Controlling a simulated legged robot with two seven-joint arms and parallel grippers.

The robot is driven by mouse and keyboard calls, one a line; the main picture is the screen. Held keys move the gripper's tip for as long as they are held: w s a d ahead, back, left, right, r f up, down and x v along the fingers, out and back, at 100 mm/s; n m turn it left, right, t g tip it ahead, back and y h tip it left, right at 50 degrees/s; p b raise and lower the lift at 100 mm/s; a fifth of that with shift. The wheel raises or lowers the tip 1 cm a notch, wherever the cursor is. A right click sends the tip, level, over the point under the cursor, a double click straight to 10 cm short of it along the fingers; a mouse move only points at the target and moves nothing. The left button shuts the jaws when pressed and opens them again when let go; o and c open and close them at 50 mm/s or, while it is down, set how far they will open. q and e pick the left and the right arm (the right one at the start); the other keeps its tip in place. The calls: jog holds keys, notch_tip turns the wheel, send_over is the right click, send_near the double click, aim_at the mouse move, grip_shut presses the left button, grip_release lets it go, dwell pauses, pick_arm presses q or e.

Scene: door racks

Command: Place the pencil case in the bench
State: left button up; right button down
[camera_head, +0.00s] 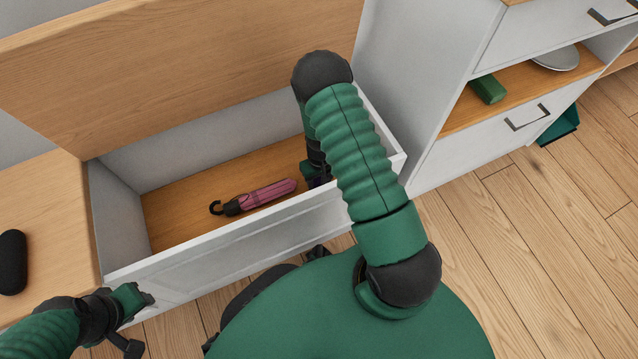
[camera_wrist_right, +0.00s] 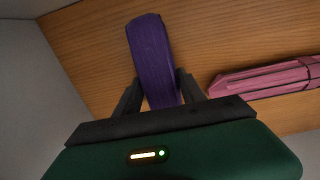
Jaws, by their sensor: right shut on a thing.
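The open bench (camera_head: 215,247) has its wooden lid raised and a wooden floor inside. My right gripper (camera_head: 318,180) reaches down into its right part, mostly hidden by my own arm. In the right wrist view, the gripper (camera_wrist_right: 160,95) is shut on the purple pencil case (camera_wrist_right: 149,50), which sticks out past the fingers over the bench floor. I cannot tell whether the case touches the floor. In the head view only a small dark purple bit of the case (camera_head: 320,183) shows. My left gripper (camera_head: 130,310) is at the lower left, outside the bench; its fingers are unclear.
A folded pink umbrella (camera_head: 262,194) lies on the bench floor, left of my right gripper; it also shows in the right wrist view (camera_wrist_right: 265,80). A dark object (camera_head: 12,262) rests on the wooden top at left. A white cabinet (camera_head: 480,150) stands right of the bench.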

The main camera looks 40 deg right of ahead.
jog(key=c, duration=0.7)
grip_release()
jog(key=w+a+r+n+t+p, duration=0.1)
jog(key=a+r+p, duration=0.25)
jog(key=r, duration=0.85)
jog(key=a+r+p, duration=0.3)
jog(key=r+p, duration=0.2)
jog(key=r, duration=0.6)
jog(key=s+a+r+n, duration=0.1)
jog(key=s+a+r, duration=0.1)
jog(key=a+r, duration=0.1)
jog(key=s+a+r+t, duration=0.1)
jog(key=s+a+r, duration=0.2)
jog(key=r, duration=0.2)
jog(key=s+a+r+n, duration=0.1)
jog(key=s+a+r, duration=0.1)
jog(key=a+r, duration=0.1)
jog(key=shift+s+r+n+t, duration=0.2)
jog(key=shift+r+n+t, duration=0.1)
jog(key=shift+r, duration=0.2)
